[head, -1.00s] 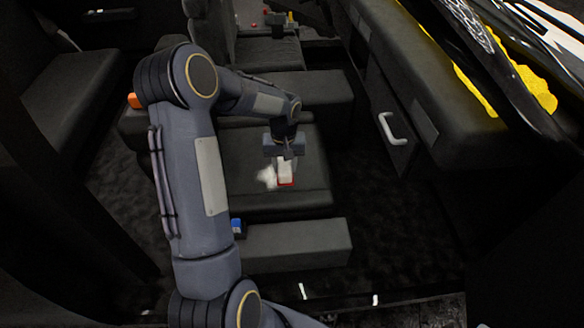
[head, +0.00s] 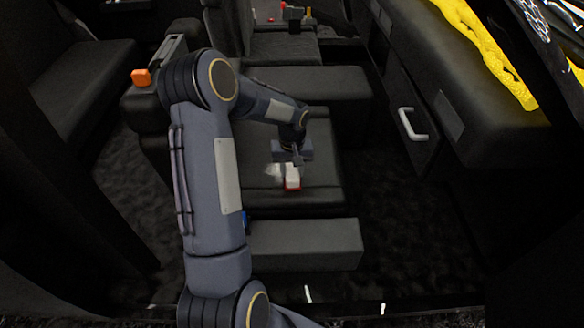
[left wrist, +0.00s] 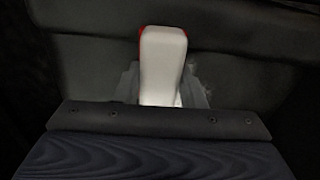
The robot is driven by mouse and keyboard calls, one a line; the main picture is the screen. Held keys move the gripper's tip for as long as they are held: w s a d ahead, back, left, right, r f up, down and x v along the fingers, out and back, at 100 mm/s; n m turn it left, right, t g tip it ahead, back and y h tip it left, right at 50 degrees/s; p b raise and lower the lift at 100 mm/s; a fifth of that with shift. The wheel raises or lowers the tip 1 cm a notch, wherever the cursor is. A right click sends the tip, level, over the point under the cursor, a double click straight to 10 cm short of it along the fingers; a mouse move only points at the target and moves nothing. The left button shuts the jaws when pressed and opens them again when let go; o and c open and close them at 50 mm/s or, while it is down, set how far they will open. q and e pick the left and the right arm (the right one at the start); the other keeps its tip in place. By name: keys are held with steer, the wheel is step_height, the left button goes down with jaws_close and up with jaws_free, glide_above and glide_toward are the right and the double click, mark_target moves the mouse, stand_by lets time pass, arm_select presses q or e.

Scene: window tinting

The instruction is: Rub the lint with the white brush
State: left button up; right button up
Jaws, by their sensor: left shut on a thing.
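The white brush (head: 292,172) with a red edge is held at the seat cushion (head: 310,200) by my left gripper (head: 292,160). In the left wrist view the white brush (left wrist: 163,55) points away from the gripper (left wrist: 160,105), with red showing at its far end. The left gripper is shut on it. A pale, whitish patch of lint (head: 273,171) lies on the dark seat just left of the brush. Whether the brush touches the lint is hard to tell. My right gripper is not in view.
A dark armrest or side bolster (head: 305,245) lies in front of the seat. A door handle (head: 413,124) is on the dark panel at right. An orange buckle (head: 141,77) is at upper left. Dark carpet (head: 405,210) is open right of the seat.

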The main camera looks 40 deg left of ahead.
arm_select(q)
steer(key=shift+f+b, duration=0.7)
steer(key=shift+f, duration=0.35)
stand_by(0.5)
steer(key=shift+w, duration=0.1)
